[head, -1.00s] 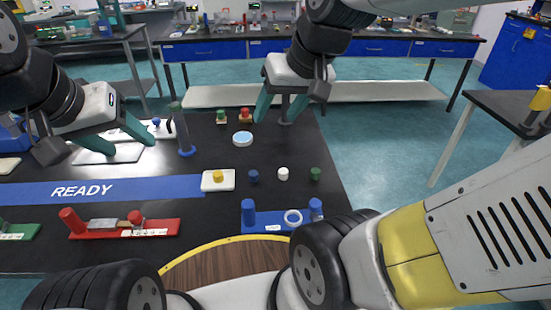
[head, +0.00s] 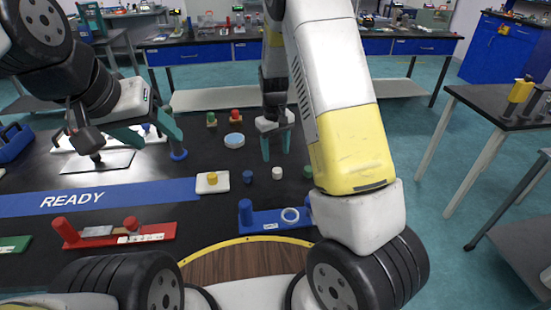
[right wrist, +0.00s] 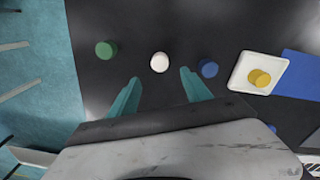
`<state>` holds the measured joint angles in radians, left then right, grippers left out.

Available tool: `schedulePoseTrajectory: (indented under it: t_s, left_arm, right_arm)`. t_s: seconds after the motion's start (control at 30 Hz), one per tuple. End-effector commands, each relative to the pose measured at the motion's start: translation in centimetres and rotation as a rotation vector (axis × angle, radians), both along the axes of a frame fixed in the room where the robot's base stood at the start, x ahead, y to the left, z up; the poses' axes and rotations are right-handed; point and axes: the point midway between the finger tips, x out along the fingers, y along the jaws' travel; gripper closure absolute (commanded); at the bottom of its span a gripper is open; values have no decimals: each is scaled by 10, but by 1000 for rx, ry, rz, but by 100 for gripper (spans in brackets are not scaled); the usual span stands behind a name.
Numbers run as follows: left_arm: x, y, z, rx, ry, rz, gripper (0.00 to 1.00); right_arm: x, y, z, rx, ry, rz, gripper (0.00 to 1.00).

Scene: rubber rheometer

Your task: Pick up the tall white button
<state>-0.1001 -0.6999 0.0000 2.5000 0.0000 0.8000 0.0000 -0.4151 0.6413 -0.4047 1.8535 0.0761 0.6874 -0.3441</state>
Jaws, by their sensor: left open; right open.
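The white button (head: 277,173) stands on the black table, between a blue button (head: 247,176) and a green button (head: 307,172). It also shows in the right wrist view (right wrist: 159,62), seen from above as a round white top. My right gripper (head: 277,150) is open and empty above and behind the white button in the head view. In the right wrist view the open fingers (right wrist: 158,88) point toward the button, which lies just beyond and between their tips. My left gripper (head: 158,135) is open and empty over the left side of the table.
A white tray with a yellow button (head: 213,178) is left of the blue button. A blue fixture with a ring (head: 262,220) lies in front. A red fixture (head: 115,235) is front left.

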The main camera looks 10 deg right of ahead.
Motion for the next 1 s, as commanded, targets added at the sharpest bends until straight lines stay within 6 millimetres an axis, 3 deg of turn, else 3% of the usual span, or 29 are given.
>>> schedulePoseTrajectory:
  t_s: [0.6, 0.9, 0.93, 1.0]
  left_arm:
    - [0, 0, 0, 0, 0, 0, 42]
    - [0, 0, 0, 0, 0, 0, 42]
    - [0, 0, 0, 0, 0, 0, 42]
    - [0, 0, 0, 0, 0, 0, 42]
  right_arm:
    - [-6, -3, -75, -5, 6, 4, 43]
    - [-6, -3, -81, -5, 4, 4, 43]
    - [-6, -3, -81, -5, 4, 4, 45]
    - [-6, -3, -81, -5, 4, 4, 59]
